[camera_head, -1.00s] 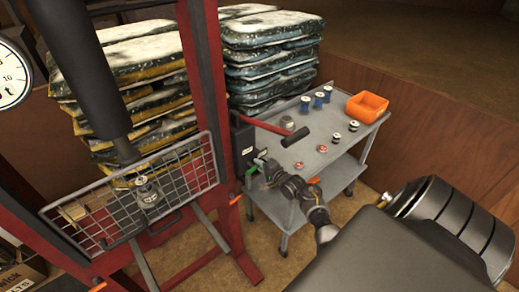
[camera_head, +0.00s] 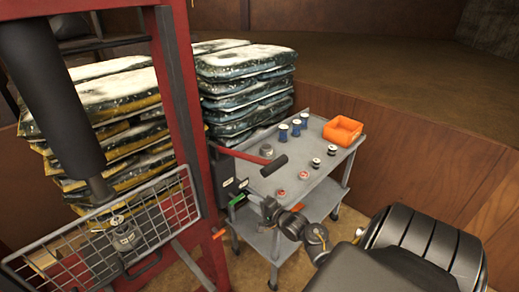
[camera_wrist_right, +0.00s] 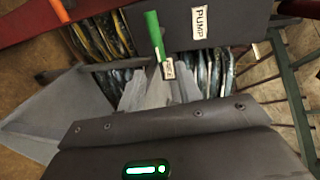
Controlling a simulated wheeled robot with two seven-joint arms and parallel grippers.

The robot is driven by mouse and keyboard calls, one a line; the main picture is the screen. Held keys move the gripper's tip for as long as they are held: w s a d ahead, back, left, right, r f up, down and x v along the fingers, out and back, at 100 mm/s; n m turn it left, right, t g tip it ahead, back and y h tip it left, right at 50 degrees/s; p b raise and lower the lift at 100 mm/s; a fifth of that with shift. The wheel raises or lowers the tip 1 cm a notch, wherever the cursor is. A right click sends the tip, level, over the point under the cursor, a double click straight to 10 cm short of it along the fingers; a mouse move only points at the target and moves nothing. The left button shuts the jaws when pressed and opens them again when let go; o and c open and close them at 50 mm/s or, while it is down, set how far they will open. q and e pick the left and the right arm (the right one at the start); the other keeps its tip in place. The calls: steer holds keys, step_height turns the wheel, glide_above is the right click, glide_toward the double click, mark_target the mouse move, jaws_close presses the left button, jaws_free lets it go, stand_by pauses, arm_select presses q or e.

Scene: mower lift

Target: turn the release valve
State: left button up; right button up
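The release valve shows as a small green handle (camera_head: 237,200) on the dark pump box beside the red frame. In the right wrist view the green handle (camera_wrist_right: 154,34) stands nearly upright, above a small white tag whose text is too small to read. My right gripper (camera_head: 262,204) is just to the right of the handle, in front of the cart. My left gripper is not in view.
A red pump lever with a black grip (camera_head: 272,164) juts over the grey cart (camera_head: 300,205). The cart carries blue spools, small parts and an orange bin (camera_head: 343,130). The red frame (camera_head: 183,110) and wire guard (camera_head: 105,235) stand left, with stacked bags (camera_head: 245,75) behind.

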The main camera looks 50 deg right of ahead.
steer(key=shift+s+r, duration=0.15)
steer(key=shift+s, duration=0.6)
steer(key=shift+s+r, duration=0.15)
steer(key=shift+s, duration=0.55)
steer(key=s+a+f+n+g+b, duration=0.1)
steer(key=s+a+f+n+g, duration=0.3)
steer(key=f, duration=0.7)
steer(key=s+a+f+n+g+b, duration=0.15)
steer(key=s+f+n, duration=0.3)
steer(key=f, duration=0.65)
steer(key=s+a+f+n+g+b, duration=0.15)
steer(key=s+a+f+n, duration=0.3)
steer(key=f, duration=0.65)
steer(key=s+a+f+n+g+b, duration=0.1)
steer(key=s+a+f+n+g, duration=0.1)
steer(key=s+f, duration=0.4)
steer(key=s+a+f+n+g+b, duration=0.1)
steer(key=s+a+f+n+g, duration=0.2)
steer(key=s, duration=1)
steer(key=s+a+f+n+g+b, duration=0.1)
steer(key=s+a+f+n+g, duration=0.1)
steer(key=s+a+f, duration=0.4)
steer(key=s+f, duration=0.3)
steer(key=s, duration=0.1)
steer(key=shift+s+g+b, duration=0.25)
steer(key=shift+g+b, duration=0.15)
